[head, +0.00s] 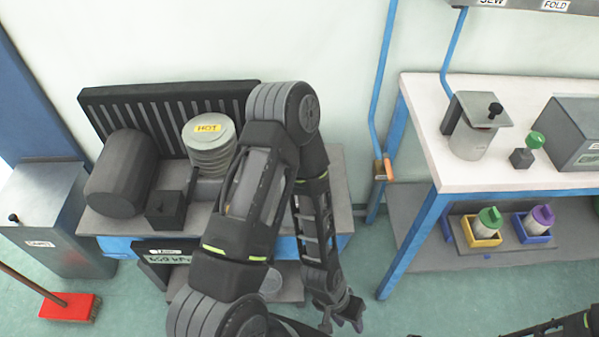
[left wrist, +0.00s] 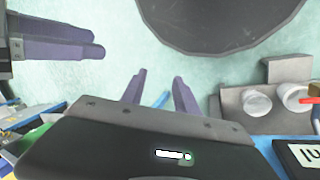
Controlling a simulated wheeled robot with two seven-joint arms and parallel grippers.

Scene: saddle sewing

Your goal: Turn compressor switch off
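The compressor unit stands at the left in the head view, with a dark tank (head: 124,174) and a black finned panel (head: 160,100) behind it. A small black box with an upright lever (head: 168,208) sits in front of the tank and looks like the switch. My left arm reaches across the right part of the unit. My left gripper (head: 343,314) hangs low, right of the unit and apart from the box. In the left wrist view its two fingers (left wrist: 158,92) are spread with nothing between them.
A pressure display (head: 168,258) is below. A grey bin (head: 45,215) and red broom (head: 68,306) are left. A white-topped table (head: 430,125) with blue legs stands right.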

